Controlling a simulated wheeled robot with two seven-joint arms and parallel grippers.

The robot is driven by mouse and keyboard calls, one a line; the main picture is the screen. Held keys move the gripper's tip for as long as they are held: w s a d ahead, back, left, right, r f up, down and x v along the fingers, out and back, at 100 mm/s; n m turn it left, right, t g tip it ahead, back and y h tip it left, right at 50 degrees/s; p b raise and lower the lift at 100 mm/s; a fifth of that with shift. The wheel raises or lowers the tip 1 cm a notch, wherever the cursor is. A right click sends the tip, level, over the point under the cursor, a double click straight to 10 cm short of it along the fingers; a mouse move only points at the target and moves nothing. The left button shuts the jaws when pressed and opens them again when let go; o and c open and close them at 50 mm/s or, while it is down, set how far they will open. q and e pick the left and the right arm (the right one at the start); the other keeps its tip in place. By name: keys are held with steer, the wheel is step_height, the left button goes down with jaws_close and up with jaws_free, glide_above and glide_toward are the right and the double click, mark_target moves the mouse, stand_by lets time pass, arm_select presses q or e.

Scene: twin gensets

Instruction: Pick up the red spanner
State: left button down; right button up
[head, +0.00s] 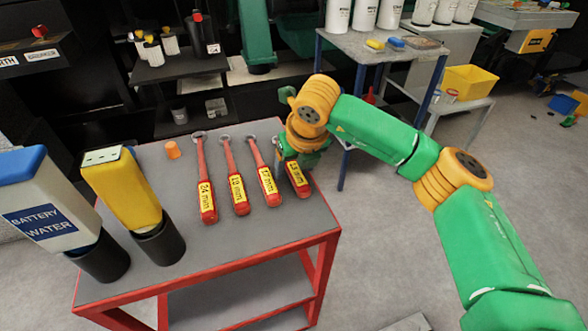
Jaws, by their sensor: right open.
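Several red spanners with yellow size labels lie side by side on the grey top of a red-framed table (110,290). The leftmost spanner (206,196) reads 24 mm. Beside it are a second spanner (237,192) and a third spanner (267,186), whose labels are harder to read. The rightmost spanner (298,178) lies near the table's right edge. My right gripper (294,157) points down over the far part of that spanner. It is open; its fingertips and the spanner's far end are mostly hidden by my wrist. My left gripper is out of view.
A white battery water bottle (38,190) and a yellow bottle (122,190) stand at the table's left, with black lower parts. A small orange piece (172,150) lies behind them. A blue-legged bench (345,45) with white containers stands behind my right arm.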

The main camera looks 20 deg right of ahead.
steer(key=shift+f+b, duration=0.25)
steer(key=shift+b, duration=0.1)
stand_by(0.3)
jaws_close()
steer(key=shift+r, duration=0.1)
stand_by(1.2)
